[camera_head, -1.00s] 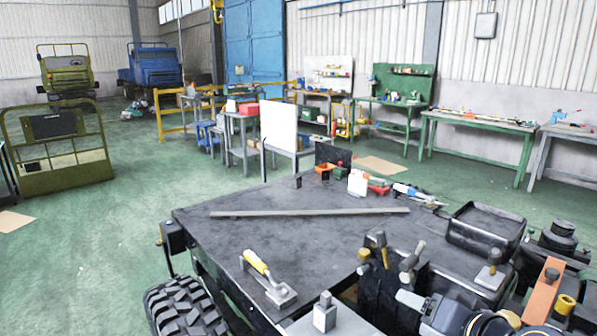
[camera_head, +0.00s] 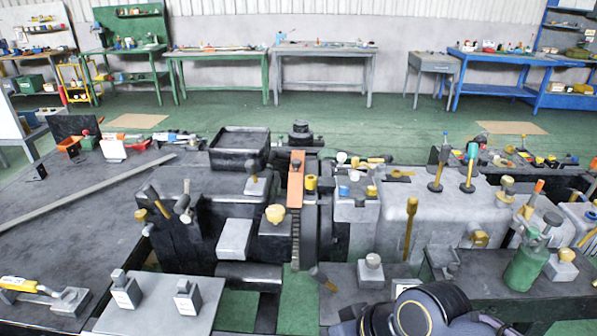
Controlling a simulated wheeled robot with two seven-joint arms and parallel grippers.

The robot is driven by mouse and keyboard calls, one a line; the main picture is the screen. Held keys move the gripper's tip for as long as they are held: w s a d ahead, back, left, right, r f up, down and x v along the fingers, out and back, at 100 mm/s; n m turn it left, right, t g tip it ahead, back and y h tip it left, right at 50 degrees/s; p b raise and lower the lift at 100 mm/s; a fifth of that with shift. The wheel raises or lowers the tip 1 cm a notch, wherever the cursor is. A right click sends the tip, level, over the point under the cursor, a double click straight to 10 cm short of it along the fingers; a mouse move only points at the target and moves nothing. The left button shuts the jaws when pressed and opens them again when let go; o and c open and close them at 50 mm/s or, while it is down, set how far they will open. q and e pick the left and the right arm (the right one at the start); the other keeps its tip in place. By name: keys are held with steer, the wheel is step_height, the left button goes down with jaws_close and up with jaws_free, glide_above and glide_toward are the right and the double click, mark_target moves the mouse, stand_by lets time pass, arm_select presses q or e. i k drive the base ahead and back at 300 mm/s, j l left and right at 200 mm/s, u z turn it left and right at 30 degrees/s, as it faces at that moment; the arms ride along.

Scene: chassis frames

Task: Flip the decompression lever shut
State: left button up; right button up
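Several levers stand on the engine and chassis assembly, and I cannot tell which one is the decompression lever. A yellow-handled lever (camera_head: 30,287) lies low on a plate at the lower left. Dark-handled levers (camera_head: 157,201) rise from the black block left of centre. A short lever (camera_head: 322,278) tilts near the bottom centre. Neither gripper shows. A black and gold rounded part at the bottom right may be mine.
A black tray (camera_head: 238,148) sits behind the assembly. A green bottle-like can (camera_head: 525,265) stands at the right. A long flat bar (camera_head: 80,195) lies on the dark bench top at left. Workbenches (camera_head: 325,55) line the back wall, with open green floor in front.

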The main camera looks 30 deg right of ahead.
mark_target(251, 167)
steer(key=z, duration=0.7)
steer(key=i+j+u, duration=0.5)
steer(key=i+j, duration=0.05)
steer(key=i, duration=0.05)
